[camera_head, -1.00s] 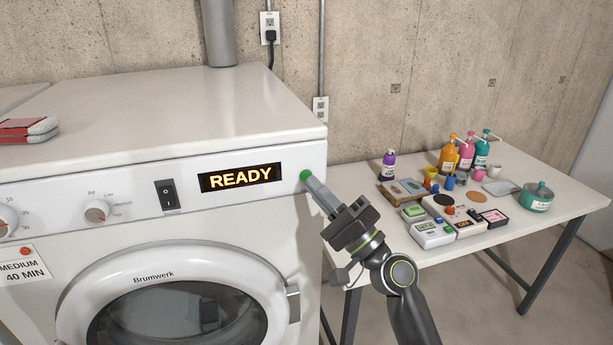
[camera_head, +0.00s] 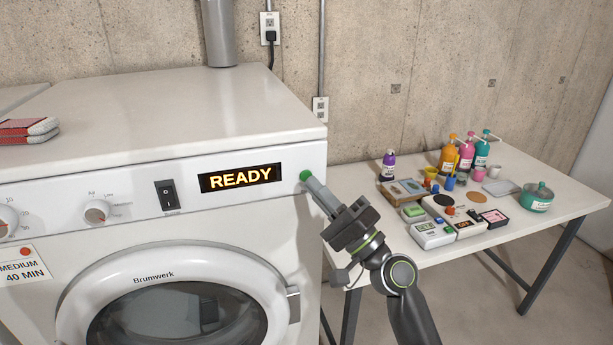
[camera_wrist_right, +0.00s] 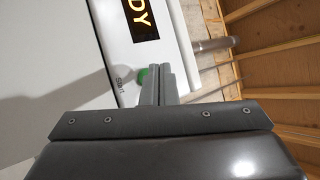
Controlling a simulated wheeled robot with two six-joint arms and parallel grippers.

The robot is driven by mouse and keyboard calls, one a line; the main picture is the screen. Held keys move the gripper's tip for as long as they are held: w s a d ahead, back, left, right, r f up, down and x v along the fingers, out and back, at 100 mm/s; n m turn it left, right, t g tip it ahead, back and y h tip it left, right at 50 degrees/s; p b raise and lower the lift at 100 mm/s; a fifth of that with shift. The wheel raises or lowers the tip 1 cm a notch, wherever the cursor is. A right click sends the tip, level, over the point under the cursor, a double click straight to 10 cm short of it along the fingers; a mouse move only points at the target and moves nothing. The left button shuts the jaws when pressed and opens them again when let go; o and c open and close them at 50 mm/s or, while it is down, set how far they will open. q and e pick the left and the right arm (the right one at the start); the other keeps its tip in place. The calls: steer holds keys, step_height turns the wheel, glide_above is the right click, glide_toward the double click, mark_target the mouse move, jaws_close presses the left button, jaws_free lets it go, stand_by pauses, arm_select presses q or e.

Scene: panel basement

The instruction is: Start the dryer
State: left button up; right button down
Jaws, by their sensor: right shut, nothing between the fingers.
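The white dryer (camera_head: 150,235) stands at the left, and its display (camera_head: 238,179) reads READY in orange letters. A green start button (camera_head: 305,175) sits right of the display. My right gripper (camera_head: 311,182) is shut and empty, its fingertips at the button; the touch itself is hard to judge. In the right wrist view the closed fingertips (camera_wrist_right: 158,72) lie beside the green button (camera_wrist_right: 143,75), partly covering it, near the printed word Start. A black power switch (camera_head: 167,195) and a knob (camera_head: 97,211) are left of the display. The round door (camera_head: 170,265) is closed. My left gripper is out of view.
A white table (camera_head: 355,180) at the right carries bottles (camera_head: 448,155), a teal jar (camera_head: 537,197) and small boxes (camera_head: 433,234). A concrete wall stands behind.

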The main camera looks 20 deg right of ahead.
steer(key=shift+w, duration=0.1)
stand_by(0.6)
steer(key=shift+w+b, duration=0.3)
steer(key=shift+w, duration=0.05)
